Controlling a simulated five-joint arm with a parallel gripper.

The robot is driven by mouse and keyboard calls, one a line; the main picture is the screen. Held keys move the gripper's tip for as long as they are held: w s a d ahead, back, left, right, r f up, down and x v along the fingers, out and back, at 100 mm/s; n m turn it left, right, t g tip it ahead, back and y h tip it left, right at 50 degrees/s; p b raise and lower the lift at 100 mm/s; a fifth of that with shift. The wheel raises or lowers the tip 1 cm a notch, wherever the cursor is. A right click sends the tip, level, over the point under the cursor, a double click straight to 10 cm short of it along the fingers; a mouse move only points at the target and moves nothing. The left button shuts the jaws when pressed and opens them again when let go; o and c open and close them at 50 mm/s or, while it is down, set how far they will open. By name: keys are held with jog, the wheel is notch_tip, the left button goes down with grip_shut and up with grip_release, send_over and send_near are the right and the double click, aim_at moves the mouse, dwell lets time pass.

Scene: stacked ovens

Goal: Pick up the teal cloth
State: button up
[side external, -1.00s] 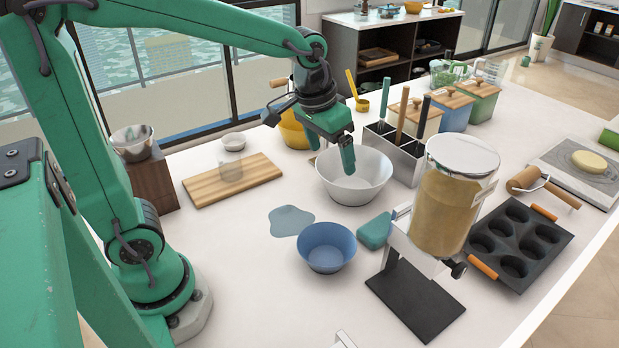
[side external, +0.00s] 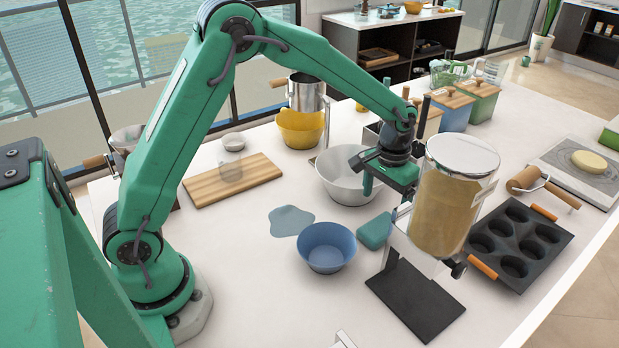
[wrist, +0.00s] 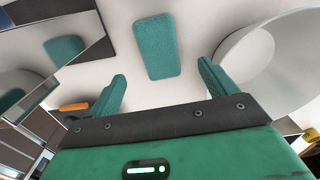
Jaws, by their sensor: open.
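The teal cloth (side external: 375,232) is a small folded pad on the white counter, between the blue bowl and the dispenser stand. In the wrist view the cloth (wrist: 154,46) lies flat ahead of the fingertips, centred between them and apart from both. My gripper (side external: 384,193) is open and empty, pointing down above the counter, behind the cloth and over the right side of the white bowl. Its two teal fingers also show in the wrist view (wrist: 160,78). The dispenser hides part of the gripper in the side view.
The grain dispenser (side external: 447,205) stands close to the right of my gripper. The white bowl (side external: 340,180) and blue bowl (side external: 326,247) sit left of the cloth. A pale blue spill (side external: 290,220) lies beside them. A muffin tin (side external: 520,243) is at the right.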

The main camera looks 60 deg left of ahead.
aim_at(381, 226)
jog(key=shift+d+f, duration=0.1)
jog(key=shift+f, duration=4)
jog(key=c, duration=1.1)
jog(key=shift+o, duration=0.2)
notch_tip(381, 226, up, 10)
